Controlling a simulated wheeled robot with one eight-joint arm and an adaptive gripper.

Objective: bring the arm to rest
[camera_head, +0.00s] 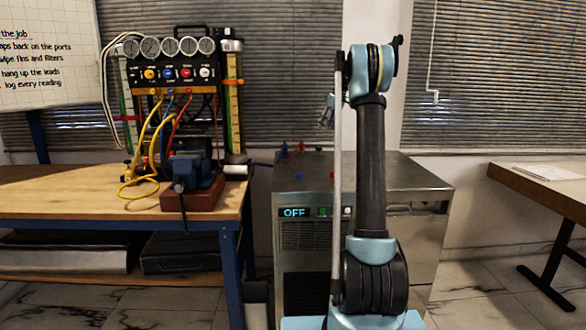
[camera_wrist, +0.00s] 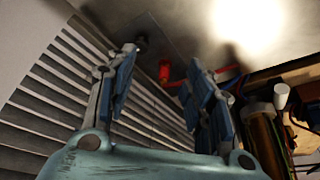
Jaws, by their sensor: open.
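My arm stands raised in front of the metal cabinet (camera_head: 400,172) in the head view, its upper end bent over at the top. My gripper (camera_head: 326,118) shows small and partly hidden behind the arm, above the cabinet top. In the wrist view my gripper (camera_wrist: 160,92) has its two blue-padded fingers spread apart, with nothing between the pads. A red fitting (camera_wrist: 165,70) shows beyond the fingers; I cannot tell its distance.
The cabinet display (camera_head: 295,212) reads OFF. Red and blue fittings (camera_head: 298,175) sit on the cabinet top. At left, a workbench (camera_head: 80,205) carries a vise (camera_head: 193,180) and a gauge panel (camera_head: 166,75) with hoses. Another table (camera_head: 545,192) stands at right.

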